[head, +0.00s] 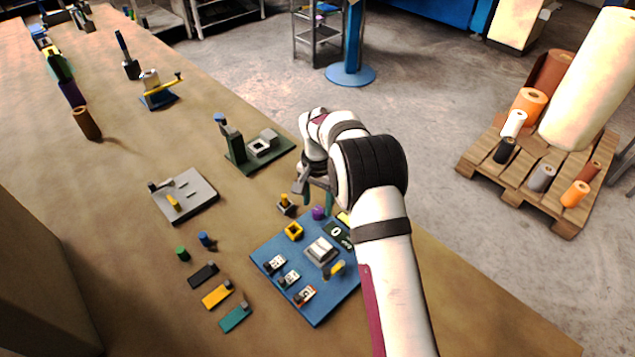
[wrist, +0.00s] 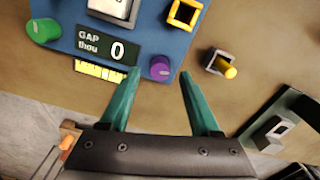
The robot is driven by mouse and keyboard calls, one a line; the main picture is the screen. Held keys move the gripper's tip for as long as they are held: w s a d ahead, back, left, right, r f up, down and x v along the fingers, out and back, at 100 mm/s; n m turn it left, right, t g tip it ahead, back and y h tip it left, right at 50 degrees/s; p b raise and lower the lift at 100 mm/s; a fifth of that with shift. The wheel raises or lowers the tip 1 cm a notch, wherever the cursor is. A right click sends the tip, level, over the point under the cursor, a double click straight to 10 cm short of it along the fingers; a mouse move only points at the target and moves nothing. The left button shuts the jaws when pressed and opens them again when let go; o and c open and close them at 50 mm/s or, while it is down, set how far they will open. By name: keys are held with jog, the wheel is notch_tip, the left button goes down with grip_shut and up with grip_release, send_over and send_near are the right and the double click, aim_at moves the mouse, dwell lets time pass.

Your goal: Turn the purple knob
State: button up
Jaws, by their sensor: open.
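The purple knob (head: 318,213) sits at the far corner of a blue panel (head: 283,283) on the workbench. In the wrist view the purple knob (wrist: 160,68) is a round cap at the panel's edge, beside a dark "GAP thou" display (wrist: 100,47) reading 0. My gripper (wrist: 160,72) has two green fingers spread apart with nothing between them. In the wrist view the knob shows between the fingertips, closer to the left one; I cannot tell the height gap. In the head view my gripper (head: 316,190) is close above the knob, partly hidden by my wrist.
A grey block with a yellow peg (wrist: 220,63) stands near the right finger. A green-based fixture (head: 258,153) stands beyond my gripper. A green knob (wrist: 43,31) and a yellow scale (wrist: 100,69) are by the display. Small dies (head: 217,295) lie left of the panel.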

aim_at(318, 211)
notch_tip(318, 211, up, 14)
jog(key=shift+f, duration=0.1)
jog(key=s+d+r+y, duration=0.1)
jog(key=s+d+r, duration=0.25)
jog(key=s, duration=0.65)
jog(key=s+d+r, duration=0.3)
jog(key=s+r, duration=0.1)
jog(key=s, duration=0.5)
jog(key=s+f, duration=0.2)
jog(key=s, duration=0.7)
jog(key=s+d+f, duration=0.1)
jog(key=s+f, duration=0.1)
jog(key=s, duration=0.6)
jog(key=shift+s+d+f+y, duration=0.2)
jog(key=shift+s+f+y, duration=0.15)
jog(key=shift+y, duration=0.05)
